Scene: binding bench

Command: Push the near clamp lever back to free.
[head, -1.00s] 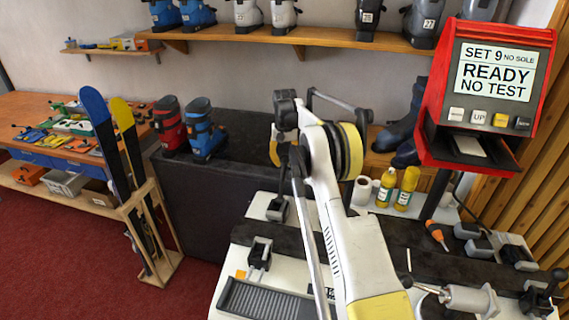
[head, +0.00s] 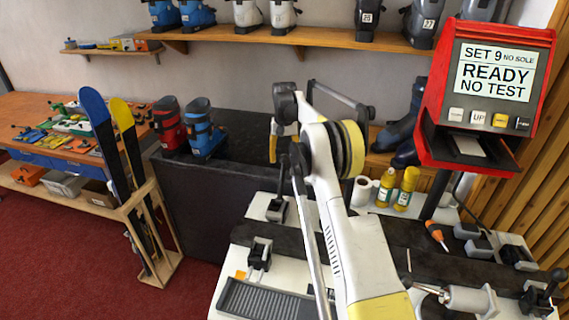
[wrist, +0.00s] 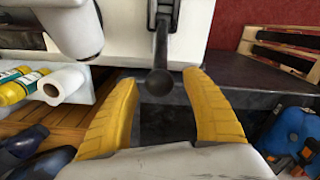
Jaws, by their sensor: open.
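In the wrist view a dark lever with a round black knob (wrist: 158,82) points toward me. The knob shows between the two yellow fingers of my gripper (wrist: 160,77), which are apart and hold nothing; contact cannot be seen. In the head view my gripper (head: 274,148) is partly hidden behind my wrist, over the back left of the bench. A black clamp (head: 277,209) with an upright lever stands below it. A nearer black clamp (head: 260,254) stands on the left side of the bench. The frames do not settle which clamp carries the knob.
Yellow bottles (head: 406,188) and a white roll (head: 361,190) stand behind the bench. A red display unit (head: 490,95) rises at the right. Red and blue boots (head: 204,130) stand left on a dark block. Another black lever (head: 541,293) is at the bench's right.

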